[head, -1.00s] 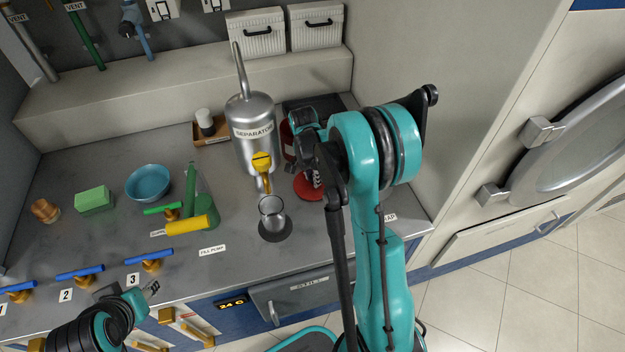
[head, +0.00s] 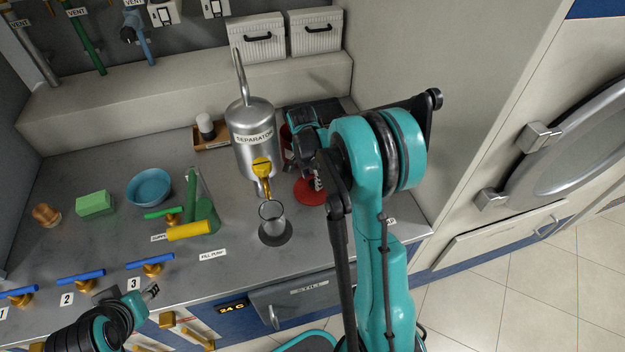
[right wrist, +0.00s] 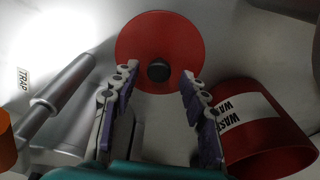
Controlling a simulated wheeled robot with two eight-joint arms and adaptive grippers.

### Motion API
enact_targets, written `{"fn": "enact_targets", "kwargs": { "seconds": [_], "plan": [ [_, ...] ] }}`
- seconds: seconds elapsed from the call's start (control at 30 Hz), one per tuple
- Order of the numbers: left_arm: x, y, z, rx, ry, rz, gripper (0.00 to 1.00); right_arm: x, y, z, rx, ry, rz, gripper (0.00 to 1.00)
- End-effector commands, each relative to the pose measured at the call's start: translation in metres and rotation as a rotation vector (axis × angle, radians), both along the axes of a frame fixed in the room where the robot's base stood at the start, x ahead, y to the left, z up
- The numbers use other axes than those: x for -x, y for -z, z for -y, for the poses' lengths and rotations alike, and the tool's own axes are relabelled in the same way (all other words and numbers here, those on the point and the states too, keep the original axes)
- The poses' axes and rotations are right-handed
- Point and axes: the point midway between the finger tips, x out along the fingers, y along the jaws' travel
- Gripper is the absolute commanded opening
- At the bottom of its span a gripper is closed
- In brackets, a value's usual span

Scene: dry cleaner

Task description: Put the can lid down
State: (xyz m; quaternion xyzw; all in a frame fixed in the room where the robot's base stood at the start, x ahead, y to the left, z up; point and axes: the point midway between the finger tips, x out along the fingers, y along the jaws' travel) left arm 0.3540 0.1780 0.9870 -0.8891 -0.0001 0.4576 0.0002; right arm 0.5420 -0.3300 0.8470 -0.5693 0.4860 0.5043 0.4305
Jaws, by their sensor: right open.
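The can lid is a red disc with a black knob, lying flat on the counter in the right wrist view (right wrist: 160,40). In the head view the lid (head: 309,192) shows right of the separator, partly hidden by my right arm. My right gripper (right wrist: 158,82) is open, its two fingers apart on either side below the lid and nothing between them. In the head view the right gripper (head: 318,180) is mostly hidden behind my arm. A red can marked WASTE (right wrist: 262,128) lies at the right in the wrist view. My left gripper (head: 152,292) is at the lower left, its fingers too small to judge.
The steel separator (head: 252,140) stands left of the lid, with a glass beaker (head: 271,218) under its yellow valve. A blue bowl (head: 149,186), green sponge (head: 95,203) and green pump (head: 200,210) are further left. The cabinet wall is close on the right.

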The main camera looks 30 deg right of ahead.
Motion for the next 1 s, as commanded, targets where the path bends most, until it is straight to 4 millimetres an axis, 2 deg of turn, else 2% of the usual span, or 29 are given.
{"fn": "enact_targets", "kwargs": {
  "seconds": [0.03,0.1,0.3,0.53,0.63,0.77,0.9,1.0],
  "plan": [
    [0.0,-0.008,0.0,0.0,0.0,0.0,0.4,0.001,-0.016,-0.002,0.0,-0.001,0.0,0.44],
    [0.0,-0.015,0.0,0.0,0.0,0.0,0.4,0.001,-0.032,-0.004,0.0,-0.001,0.0,0.44],
    [0.0,-0.028,0.0,0.0,0.0,0.0,0.4,0.002,-0.073,-0.008,0.0,0.0,0.0,0.44],
    [0.0,-0.034,0.0,0.0,0.0,0.0,0.4,0.003,-0.096,-0.012,0.0,-0.006,0.001,0.44],
    [0.0,-0.034,0.0,0.0,0.0,0.0,0.4,0.009,-0.108,-0.02,0.002,-0.06,0.019,0.44],
    [0.0,-0.034,0.0,0.0,0.0,0.0,0.4,0.03,-0.135,-0.042,0.014,-0.238,0.072,0.44],
    [0.0,-0.034,0.0,0.0,0.0,0.0,0.4,0.067,-0.165,-0.073,0.049,-0.513,0.155,0.44],
    [0.0,-0.034,0.0,0.0,0.0,0.0,0.4,0.095,-0.178,-0.094,0.091,-0.708,0.215,0.44]
  ]
}}
